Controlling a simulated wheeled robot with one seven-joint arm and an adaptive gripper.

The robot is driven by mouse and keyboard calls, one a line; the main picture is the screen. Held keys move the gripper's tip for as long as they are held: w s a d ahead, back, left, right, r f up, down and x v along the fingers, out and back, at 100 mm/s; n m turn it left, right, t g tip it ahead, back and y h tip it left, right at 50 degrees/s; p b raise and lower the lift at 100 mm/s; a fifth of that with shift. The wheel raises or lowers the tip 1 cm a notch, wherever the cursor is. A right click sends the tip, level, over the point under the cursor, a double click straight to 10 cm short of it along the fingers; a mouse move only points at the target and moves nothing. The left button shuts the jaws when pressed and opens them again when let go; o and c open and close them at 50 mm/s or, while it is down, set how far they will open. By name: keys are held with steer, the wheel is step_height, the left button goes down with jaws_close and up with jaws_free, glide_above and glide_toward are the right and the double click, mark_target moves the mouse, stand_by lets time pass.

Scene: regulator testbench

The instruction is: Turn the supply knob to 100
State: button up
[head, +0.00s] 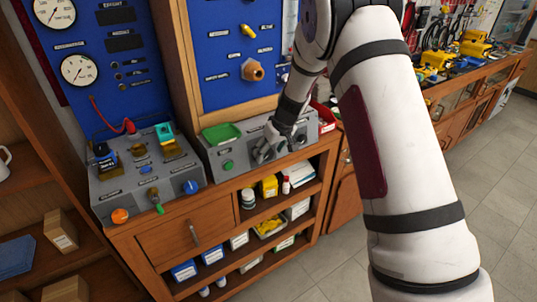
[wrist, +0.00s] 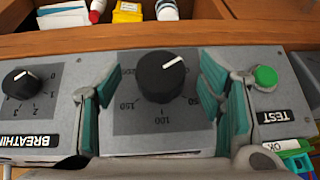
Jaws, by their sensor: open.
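The black supply knob (wrist: 161,78) sits on the grey sloped panel, in the middle of the wrist view. Its white pointer line points to the upper right of that picture, away from the 100 mark (wrist: 163,121) printed below the knob. Marks for 150 and 50 show beside it; the right side of the scale is partly covered by a finger. My gripper (wrist: 163,92) is open, with one teal-padded finger on each side of the knob and visible gaps between. In the head view my gripper (head: 270,147) is over the console, and I cannot make out the knob there.
A green TEST button (wrist: 265,76) is close to the right finger in the wrist view. A second black knob (wrist: 21,81), labelled BREATHING, is at the left. A green tray (head: 221,133) lies on the console. Shelves with bottles and boxes are below.

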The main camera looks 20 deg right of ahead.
steer(key=shift+x, duration=1.1)
steer(key=c, duration=1.2)
